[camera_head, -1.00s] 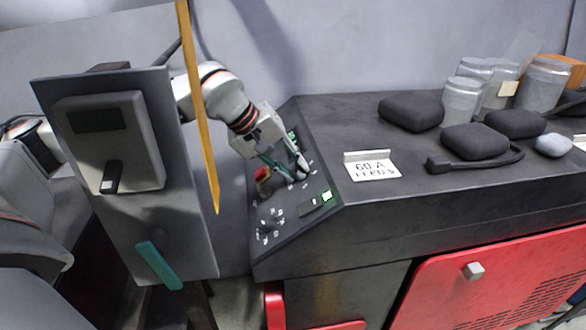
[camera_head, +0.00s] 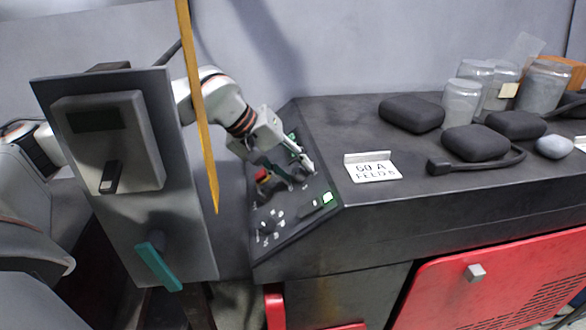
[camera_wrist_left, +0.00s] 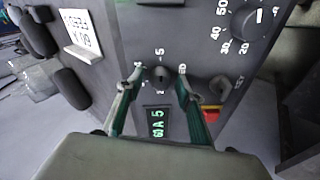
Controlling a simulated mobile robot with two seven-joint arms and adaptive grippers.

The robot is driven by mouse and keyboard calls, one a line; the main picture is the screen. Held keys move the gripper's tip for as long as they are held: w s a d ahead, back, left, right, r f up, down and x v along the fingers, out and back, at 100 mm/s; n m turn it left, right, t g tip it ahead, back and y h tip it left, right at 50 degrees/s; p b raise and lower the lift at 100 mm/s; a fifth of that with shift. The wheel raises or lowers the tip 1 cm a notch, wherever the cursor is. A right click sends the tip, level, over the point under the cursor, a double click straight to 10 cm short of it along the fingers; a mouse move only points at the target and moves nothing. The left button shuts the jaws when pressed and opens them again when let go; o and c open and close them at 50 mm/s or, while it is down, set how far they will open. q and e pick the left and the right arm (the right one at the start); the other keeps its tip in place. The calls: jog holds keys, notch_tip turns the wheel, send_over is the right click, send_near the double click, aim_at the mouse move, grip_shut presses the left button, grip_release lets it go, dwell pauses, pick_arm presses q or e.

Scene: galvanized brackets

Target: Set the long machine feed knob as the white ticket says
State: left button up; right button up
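The white ticket (camera_head: 372,172) stands on the machine top, right of the sloped control panel (camera_head: 285,237). It reads 60 A above a FEED line whose last digit is too small to be sure of. My left gripper (camera_head: 291,172) is over the upper panel. In the left wrist view its fingers (camera_wrist_left: 158,92) are apart, one on each side of a small dark knob (camera_wrist_left: 159,73) with a 5 marked by it. Whether they touch the knob is unclear. A lit display (camera_wrist_left: 157,122) below it reads 60 A 5. My right gripper is not in view.
A larger numbered dial (camera_wrist_left: 250,20) and a red button (camera_wrist_left: 210,114) are near the fingers. Black pouches (camera_head: 411,113) and glass jars (camera_head: 461,103) stand on the top at right. A grey upright board (camera_head: 185,225) with a switch box blocks the left side.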

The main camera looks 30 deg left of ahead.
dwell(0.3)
pick_arm(q)
jog(key=v, duration=1.2)
